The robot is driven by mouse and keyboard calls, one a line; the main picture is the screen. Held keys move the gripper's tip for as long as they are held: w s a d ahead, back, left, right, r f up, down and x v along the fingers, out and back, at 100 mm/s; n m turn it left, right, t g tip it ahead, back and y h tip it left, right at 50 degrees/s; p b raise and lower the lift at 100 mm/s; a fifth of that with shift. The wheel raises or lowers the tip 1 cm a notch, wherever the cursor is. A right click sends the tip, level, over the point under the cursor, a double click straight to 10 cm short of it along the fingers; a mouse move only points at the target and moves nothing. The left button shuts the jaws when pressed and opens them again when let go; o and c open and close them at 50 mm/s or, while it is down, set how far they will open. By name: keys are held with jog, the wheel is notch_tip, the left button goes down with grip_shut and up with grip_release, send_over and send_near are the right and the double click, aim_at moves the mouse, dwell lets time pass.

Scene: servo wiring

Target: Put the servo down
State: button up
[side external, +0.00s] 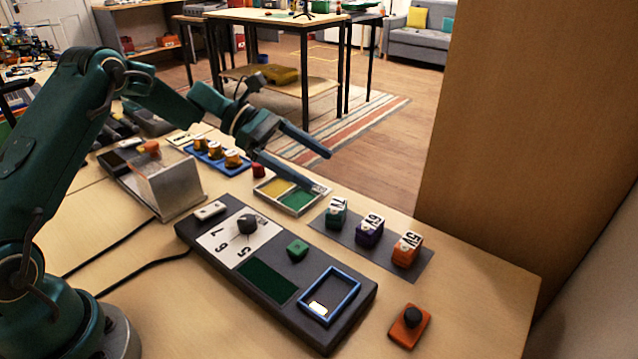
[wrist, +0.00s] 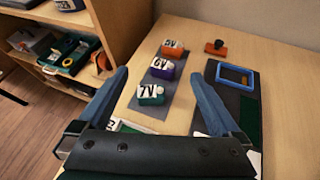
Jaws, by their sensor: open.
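My gripper (side external: 325,172) is open, with nothing visible between its blue fingers. It hangs above the shallow tray (side external: 318,190) with yellow and green sections; in the wrist view its fingertips (wrist: 160,73) are well apart. No part is plainly marked as a servo.
An orange block with a black knob (side external: 409,325) sits at the front. A metal box (side external: 172,188) stands left. Table right of the mat is clear.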

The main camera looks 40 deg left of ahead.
jog(key=s+d+r+m+g+y, duration=0.1)
jog(key=s+d+r+m+y, duration=0.15)
jog(key=s+m, duration=0.3)
jog(key=s+d+r+m+g+y, duration=0.1)
jog(key=s+d+r+m+y, duration=0.1)
jog(key=s+r+m, duration=0.3)
jog(key=s+a+f+m+t+y, duration=0.1)
jog(key=s+a+m+y, duration=0.1)
jog(key=s+m, duration=0.3)
jog(key=s+a+f+m+t+y, duration=0.1)
jog(key=s+a+m+t+y, duration=0.1)
jog(key=s+m+y, duration=0.3)
jog(key=s+a, duration=0.1)
jog(key=s, duration=0.3)
jog(key=shift+s+f+m, duration=0.3)
jog(key=shift+s+m, duration=0.05)
jog(key=shift+s, duration=0.05)
